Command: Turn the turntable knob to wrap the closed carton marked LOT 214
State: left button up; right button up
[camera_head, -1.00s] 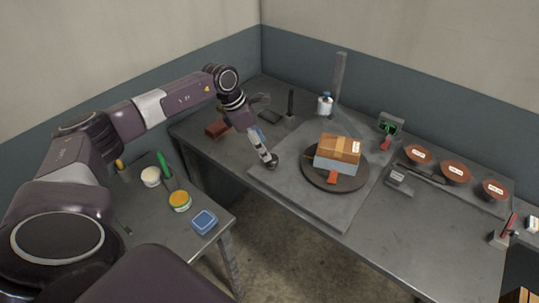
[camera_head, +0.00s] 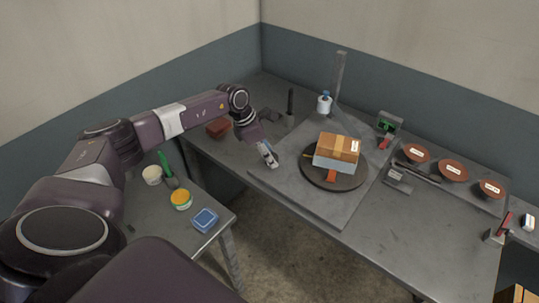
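A closed brown carton (camera_head: 340,146) with tan tape and a white label sits on the round dark turntable (camera_head: 348,182); its lower sides look pale blue-grey. The label is too small to read. An orange-red piece (camera_head: 331,175) shows at the turntable's front. My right gripper is not in view.
A post (camera_head: 339,78) and a white bottle-like item (camera_head: 324,104) stand behind the turntable. A small green-screened device (camera_head: 388,123) and several reddish-brown discs (camera_head: 453,170) are at the right. A side table at left holds a blue box (camera_head: 204,220) and jars. The bench front is clear.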

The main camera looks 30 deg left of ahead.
pick_arm(q)
jog(key=shift+c, duration=1.4)
jog(key=shift+r+n, duration=0.1)
jog(key=shift+n, duration=0.2)
